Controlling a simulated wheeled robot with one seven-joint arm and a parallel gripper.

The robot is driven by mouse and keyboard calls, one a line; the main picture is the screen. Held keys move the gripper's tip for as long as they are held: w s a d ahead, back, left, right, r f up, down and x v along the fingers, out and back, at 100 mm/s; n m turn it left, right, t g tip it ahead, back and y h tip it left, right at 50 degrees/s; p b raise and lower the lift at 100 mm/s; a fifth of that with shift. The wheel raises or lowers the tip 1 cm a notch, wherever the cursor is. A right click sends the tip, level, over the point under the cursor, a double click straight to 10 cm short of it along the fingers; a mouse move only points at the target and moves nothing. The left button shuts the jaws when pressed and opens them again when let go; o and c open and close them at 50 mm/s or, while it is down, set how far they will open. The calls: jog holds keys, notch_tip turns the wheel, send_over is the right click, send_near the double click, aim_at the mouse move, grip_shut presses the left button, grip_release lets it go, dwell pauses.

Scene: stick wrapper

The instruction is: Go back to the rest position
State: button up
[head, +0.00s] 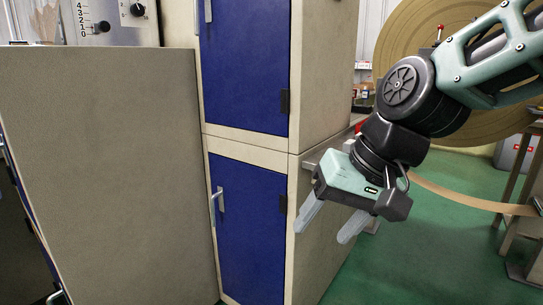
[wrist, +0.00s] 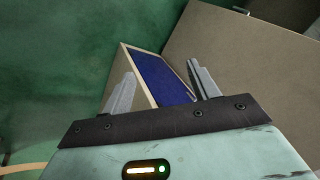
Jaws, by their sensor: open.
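My gripper (head: 327,222) hangs at the right of centre in the head view, pointing down and to the left. Its two grey fingers are spread apart with nothing between them. It is in front of the beige cabinet with blue doors (head: 247,225), near the cabinet's right edge. In the wrist view my gripper (wrist: 163,88) also shows open and empty, with a blue door (wrist: 160,78) visible beyond the fingers.
A large beige panel (head: 110,170) fills the left, with a dial unit (head: 110,20) behind its top. A large tan roll (head: 400,35) stands behind my arm, and a tan strip (head: 460,198) runs right. Green floor (head: 400,265) is open at lower right.

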jog(key=s+d+f+n+g+h+p, duration=0.1)
jog(key=s+d+f+n+h, duration=0.15)
jog(key=s+f, duration=0.4)
jog(key=s+d+f+n+g+h, duration=0.15)
jog(key=s+d+f+n, duration=0.25)
jog(key=s, duration=0.5)
notch_tip(320, 180, up, 26)
jog(key=p, duration=2.5)
jog(key=shift+w+a+r+p, duration=0.25)
jog(key=shift+w+a+p, duration=0.05)
jog(key=shift+w+p, duration=0.15)
